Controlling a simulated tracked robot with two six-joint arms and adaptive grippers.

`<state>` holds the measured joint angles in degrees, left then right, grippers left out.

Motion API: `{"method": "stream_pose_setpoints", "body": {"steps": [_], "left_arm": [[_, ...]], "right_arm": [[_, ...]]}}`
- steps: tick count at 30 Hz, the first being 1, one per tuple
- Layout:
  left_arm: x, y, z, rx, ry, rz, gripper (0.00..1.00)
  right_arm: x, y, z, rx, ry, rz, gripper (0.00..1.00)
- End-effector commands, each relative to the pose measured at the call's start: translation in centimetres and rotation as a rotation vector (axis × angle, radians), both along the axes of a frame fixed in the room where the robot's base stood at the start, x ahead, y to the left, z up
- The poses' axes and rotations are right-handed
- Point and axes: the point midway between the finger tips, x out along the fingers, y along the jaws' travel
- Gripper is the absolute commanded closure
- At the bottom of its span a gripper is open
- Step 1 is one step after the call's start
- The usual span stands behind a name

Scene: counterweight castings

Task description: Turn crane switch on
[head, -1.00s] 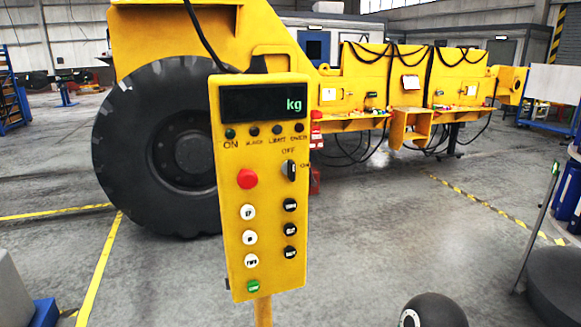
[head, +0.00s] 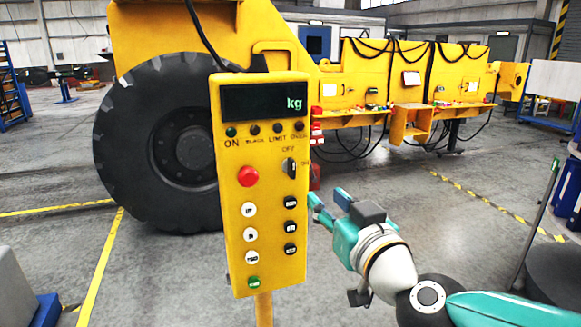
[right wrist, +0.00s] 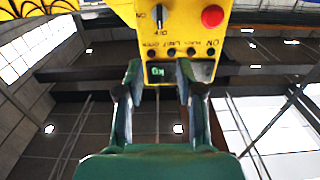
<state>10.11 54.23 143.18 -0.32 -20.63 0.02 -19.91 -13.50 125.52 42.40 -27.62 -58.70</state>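The yellow control box (head: 270,215) stands upright on a post in the middle of the head view. The crane switch (head: 291,168) is a small black knob on its right side, with OFF printed above and ON to its right. The knob stands upright, in line with OFF. In the right wrist view the picture is upside down and the switch (right wrist: 161,15) is at the top. My right gripper (head: 328,201) is to the right of the box and below the switch, apart from it. Its fingers (right wrist: 158,74) are spread and empty. My left gripper is out of view.
The box also carries a dark kg display (head: 265,102), a red button (head: 248,177) and several white and black buttons below. A large black tyre (head: 160,145) and yellow machine stand behind. The floor (head: 400,185) right of the box is open.

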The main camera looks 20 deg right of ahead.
Motion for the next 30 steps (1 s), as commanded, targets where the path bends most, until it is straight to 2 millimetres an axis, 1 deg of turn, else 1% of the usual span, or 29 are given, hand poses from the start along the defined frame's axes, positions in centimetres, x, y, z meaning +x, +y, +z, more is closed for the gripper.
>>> {"method": "stream_pose_setpoints", "body": {"steps": [2, 5, 8, 18, 24, 27, 30], "left_arm": [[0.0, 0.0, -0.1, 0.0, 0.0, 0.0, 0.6], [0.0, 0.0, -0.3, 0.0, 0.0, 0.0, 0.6], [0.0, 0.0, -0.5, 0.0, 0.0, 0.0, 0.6], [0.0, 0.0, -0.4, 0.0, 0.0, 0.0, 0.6], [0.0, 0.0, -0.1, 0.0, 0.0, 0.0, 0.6], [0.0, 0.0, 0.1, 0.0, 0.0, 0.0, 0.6], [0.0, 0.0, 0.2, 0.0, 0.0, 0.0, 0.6]], "right_arm": [[0.4, -0.1, 0.2, 0.0, -0.005, -0.002, 0.64], [1.5, 0.0, 0.1, -0.002, -0.004, -0.002, 0.64], [3.2, 0.1, 0.0, -0.002, -0.002, -0.001, 0.64], [10.6, 0.3, 0.2, -0.002, -0.002, -0.001, 0.64], [14.2, 0.5, 0.1, -0.001, -0.002, 0.0, 0.64], [15.4, 0.5, 0.2, -0.001, -0.003, 0.0, 0.64], [16.2, 0.6, 0.2, -0.001, -0.003, 0.0, 0.64]]}}
